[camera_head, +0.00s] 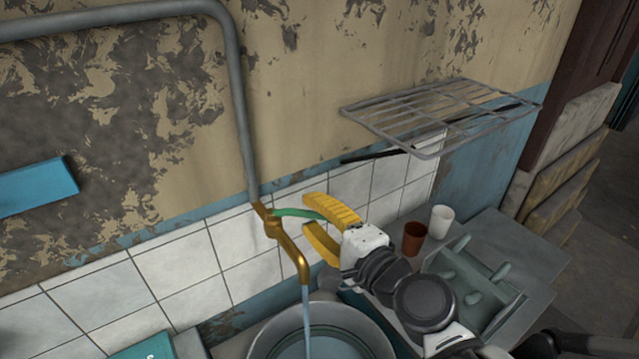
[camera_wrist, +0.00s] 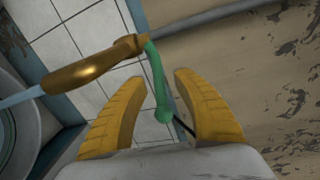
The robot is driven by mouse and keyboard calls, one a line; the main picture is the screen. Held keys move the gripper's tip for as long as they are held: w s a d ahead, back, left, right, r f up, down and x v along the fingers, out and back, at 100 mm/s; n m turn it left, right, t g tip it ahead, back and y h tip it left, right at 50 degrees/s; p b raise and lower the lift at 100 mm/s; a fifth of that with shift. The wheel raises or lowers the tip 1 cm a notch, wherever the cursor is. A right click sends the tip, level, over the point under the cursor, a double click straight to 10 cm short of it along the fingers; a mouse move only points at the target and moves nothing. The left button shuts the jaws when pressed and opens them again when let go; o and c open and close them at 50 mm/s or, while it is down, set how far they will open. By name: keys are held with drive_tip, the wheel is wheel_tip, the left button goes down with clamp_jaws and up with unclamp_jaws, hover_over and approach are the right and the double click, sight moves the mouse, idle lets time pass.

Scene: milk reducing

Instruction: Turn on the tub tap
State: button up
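The brass tub tap (camera_head: 289,245) hangs from the grey wall pipe, with a stream of water running from its spout into the round tub (camera_head: 268,340) below. Its green handle (camera_head: 297,213) points right from the tap body. My gripper (camera_head: 309,218) is open at the handle's right end, with yellow fingers apart. In the wrist view, the brass spout (camera_wrist: 92,64) is at upper left, and the green handle (camera_wrist: 157,80) reaches down between the open fingers (camera_wrist: 156,82). Its rounded end lies between them; I see no clear contact.
A brown cup (camera_head: 414,238) and a white cup (camera_head: 441,221) stand right of my gripper, beside a grey-green rack (camera_head: 470,283). A metal wire shelf (camera_head: 440,112) juts from the wall above. The tiled wall (camera_head: 180,262) is close behind the tap.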

drive_tip(key=shift+s+d, duration=0.1)
drive_tip(key=v, duration=1.1)
drive_tip(key=shift+s+d, duration=0.25)
drive_tip(key=shift+s, duration=0.05)
